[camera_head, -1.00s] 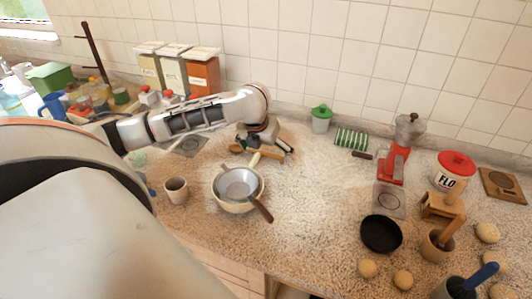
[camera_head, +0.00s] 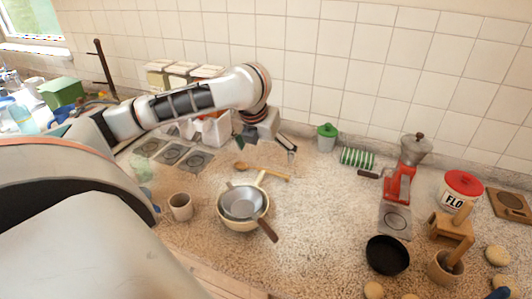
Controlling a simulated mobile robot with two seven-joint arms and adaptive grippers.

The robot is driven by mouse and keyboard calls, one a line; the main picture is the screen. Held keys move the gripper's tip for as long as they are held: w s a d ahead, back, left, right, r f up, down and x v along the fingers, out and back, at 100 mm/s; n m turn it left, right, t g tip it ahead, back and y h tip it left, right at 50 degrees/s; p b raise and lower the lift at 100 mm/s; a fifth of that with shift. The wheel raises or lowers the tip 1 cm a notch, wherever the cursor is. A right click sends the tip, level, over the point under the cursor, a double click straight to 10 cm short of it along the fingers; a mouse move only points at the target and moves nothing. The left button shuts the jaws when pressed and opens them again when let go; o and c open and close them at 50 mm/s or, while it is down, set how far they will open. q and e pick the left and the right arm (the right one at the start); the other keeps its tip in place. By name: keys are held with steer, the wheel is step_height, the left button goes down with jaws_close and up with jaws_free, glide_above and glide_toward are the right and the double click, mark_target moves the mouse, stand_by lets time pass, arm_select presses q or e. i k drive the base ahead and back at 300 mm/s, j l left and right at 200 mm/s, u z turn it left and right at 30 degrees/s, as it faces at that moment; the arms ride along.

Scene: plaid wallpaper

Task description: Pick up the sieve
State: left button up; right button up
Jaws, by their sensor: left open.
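The sieve (camera_head: 242,202) is a grey metal bowl with a brown wooden handle. It sits inside a cream pan (camera_head: 236,224) on the speckled counter, its handle pointing to the lower right over the rim. My left gripper (camera_head: 268,143) is open and empty. It is beyond the sieve, towards the back wall, and apart from it. My left arm comes in from the left above the counter. My right gripper is not in view.
A wooden spoon (camera_head: 262,171) lies just behind the pan, and a cup (camera_head: 180,207) stands to its left. A black pan (camera_head: 387,255), a red grinder (camera_head: 400,183) and a flour jar (camera_head: 461,187) are at the right. The counter right of the sieve is clear.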

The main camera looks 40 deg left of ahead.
mark_target(241, 202)
steer(key=k, duration=1.5)
